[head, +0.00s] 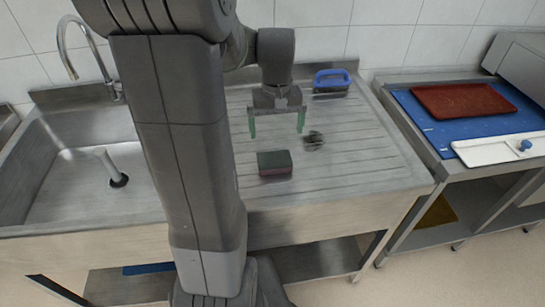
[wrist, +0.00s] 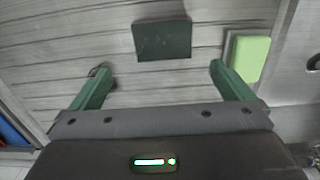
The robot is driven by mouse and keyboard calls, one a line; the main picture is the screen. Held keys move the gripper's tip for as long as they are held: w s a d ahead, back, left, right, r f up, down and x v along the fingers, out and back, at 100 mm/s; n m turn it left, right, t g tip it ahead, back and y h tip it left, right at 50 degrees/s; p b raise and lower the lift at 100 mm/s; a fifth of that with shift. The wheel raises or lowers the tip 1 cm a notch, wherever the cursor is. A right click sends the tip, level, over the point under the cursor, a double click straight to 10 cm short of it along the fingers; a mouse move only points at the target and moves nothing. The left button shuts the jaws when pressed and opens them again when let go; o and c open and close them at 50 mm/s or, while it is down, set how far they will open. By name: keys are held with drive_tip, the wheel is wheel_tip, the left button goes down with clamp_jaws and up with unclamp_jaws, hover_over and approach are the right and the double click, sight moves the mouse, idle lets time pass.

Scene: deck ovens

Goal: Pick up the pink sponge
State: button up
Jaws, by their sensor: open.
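The pink sponge (head: 274,164) lies on the ribbed steel drainboard, with a dark green scouring face on top and a dull pink body showing below. In the wrist view its dark top (wrist: 162,40) shows beyond the fingertips, roughly centred between them. My gripper (head: 277,125) is open and empty, with its two green fingers pointing down. It is above the drainboard, behind the sponge in the head view and not touching it. The fingers also show in the wrist view (wrist: 160,76).
A dark scouring-wool clump (head: 314,140) lies right of the sponge. A light green block (wrist: 249,58) shows in the wrist view. The sink basin (head: 65,170) is left. A blue board (head: 440,132) lies on the right table.

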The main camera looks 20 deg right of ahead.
hover_over(275, 158)
wheel_tip(275, 158, down, 6)
drive_tip(key=shift+d+r, duration=0.1)
drive_tip(key=shift+r, duration=0.05)
drive_tip(key=shift+a+f+p, duration=0.2)
drive_tip(key=shift+f+p, duration=0.2)
drive_tip(key=shift+f, duration=2.35)
drive_tip(key=c, duration=0.9)
drive_tip(key=shift+o, duration=0.2)
drive_tip(key=shift+r, duration=0.1)
wheel_tip(275, 158, up, 10)
